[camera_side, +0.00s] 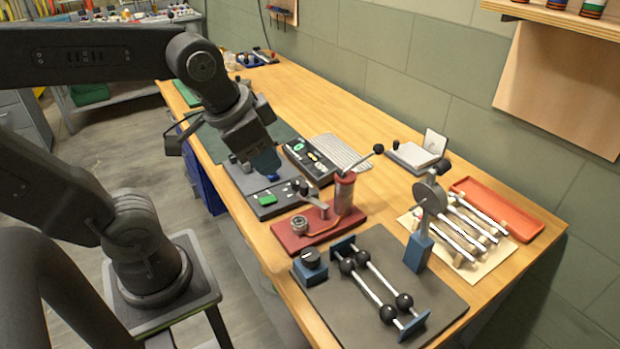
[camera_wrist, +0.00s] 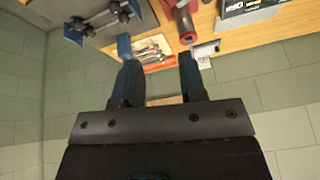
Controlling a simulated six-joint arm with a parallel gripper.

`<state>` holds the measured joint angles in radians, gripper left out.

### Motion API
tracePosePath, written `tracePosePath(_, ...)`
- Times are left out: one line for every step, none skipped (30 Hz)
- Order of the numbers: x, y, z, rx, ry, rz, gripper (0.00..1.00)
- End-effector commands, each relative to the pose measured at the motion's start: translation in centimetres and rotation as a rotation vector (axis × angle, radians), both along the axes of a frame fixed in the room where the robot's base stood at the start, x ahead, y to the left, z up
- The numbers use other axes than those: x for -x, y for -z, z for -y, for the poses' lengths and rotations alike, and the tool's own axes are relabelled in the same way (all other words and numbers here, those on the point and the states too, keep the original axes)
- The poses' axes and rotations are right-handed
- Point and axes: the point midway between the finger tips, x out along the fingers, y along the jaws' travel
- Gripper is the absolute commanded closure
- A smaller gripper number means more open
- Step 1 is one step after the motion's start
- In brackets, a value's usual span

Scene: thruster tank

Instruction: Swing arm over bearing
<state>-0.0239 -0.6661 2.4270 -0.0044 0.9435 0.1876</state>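A red base (camera_side: 318,228) stands near the front edge of the bench and carries an upright red and grey cylinder (camera_side: 343,195) with a black-knobbed lever on top. A round metal ring, seemingly the bearing (camera_side: 299,224), sits on the left part of the base. A short grey arm (camera_side: 313,199), seemingly the swing arm, reaches out from the cylinder above the base, behind the ring rather than over it. My gripper (camera_side: 265,163) hangs above the bench, left of and behind this device. In the wrist view my gripper (camera_wrist: 158,66) has its blue fingers apart and empty; the red device (camera_wrist: 181,18) shows beyond.
A dark plate with rods and black balls (camera_side: 380,285) lies at the front. A blue-based stand with a disc (camera_side: 432,198) rises to its right. Several rods (camera_side: 460,228) and an orange tray (camera_side: 510,207) lie at the right. Control boxes (camera_side: 310,160) are behind the red base.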

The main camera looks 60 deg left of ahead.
Motion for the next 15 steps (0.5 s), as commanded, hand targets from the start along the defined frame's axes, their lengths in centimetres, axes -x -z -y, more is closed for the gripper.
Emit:
tracePosePath(-0.8, -0.3, -0.3, -0.028, 0.057, -0.029, 0.67)
tracePosePath(-1.3, -0.5, -0.4, -0.048, 0.101, -0.045, 0.70)
tracePosePath(-2.0, -0.7, -0.7, -0.074, 0.161, -0.069, 0.74)
tracePosePath(-2.5, -0.9, -0.9, -0.094, 0.210, -0.087, 0.77)
tracePosePath(-3.0, -1.0, -1.1, -0.111, 0.261, -0.108, 0.79)
tracePosePath(-3.7, -1.2, -1.4, -0.134, 0.328, -0.131, 0.83)
tracePosePath(-4.3, -1.3, -1.6, -0.149, 0.379, -0.150, 0.86)
tracePosePath(-4.8, -1.4, -1.8, -0.164, 0.430, -0.166, 0.89)
tracePosePath(-5.5, -1.5, -2.2, -0.180, 0.499, -0.189, 0.93)
tracePosePath(-6.1, -1.6, -2.4, -0.192, 0.550, -0.204, 0.96)
tracePosePath(-6.6, -1.6, -2.7, -0.201, 0.604, -0.222, 0.98)
tracePosePath(-7.4, -1.6, -3.0, -0.214, 0.674, -0.241, 1.00)
tracePosePath(-7.9, -1.6, -3.3, -0.221, 0.728, -0.256, 1.00)
tracePosePath(-8.5, -1.6, -3.6, -0.228, 0.781, -0.269, 1.00)
tracePosePath(-9.2, -1.5, -4.0, -0.235, 0.854, -0.287, 1.00)
